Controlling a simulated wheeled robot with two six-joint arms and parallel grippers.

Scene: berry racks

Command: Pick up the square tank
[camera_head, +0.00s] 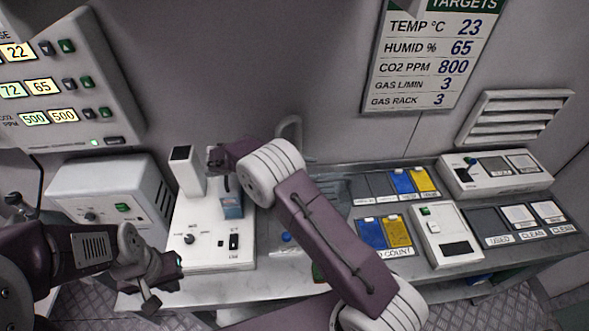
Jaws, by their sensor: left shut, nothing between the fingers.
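A small blue square-sided container (232,206), which looks like the square tank, stands on the white bench instrument (205,250). My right gripper (222,170) is just above and behind it, reached over from the right. Its fingers are partly hidden by its own wrist, so I cannot tell whether they are open or touch the container. A tall white square column (187,171) with a dark top rises from the instrument, left of the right gripper. My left gripper (168,274) is shut and empty, left of the instrument near the bench's front edge.
A white box unit (112,190) stands behind my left gripper. Blue card slots (370,233) and yellow card slots (398,233), plus white devices (448,236), occupy the right side of the bench. My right forearm crosses the bench's middle. A wall panel (65,80) hangs at upper left.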

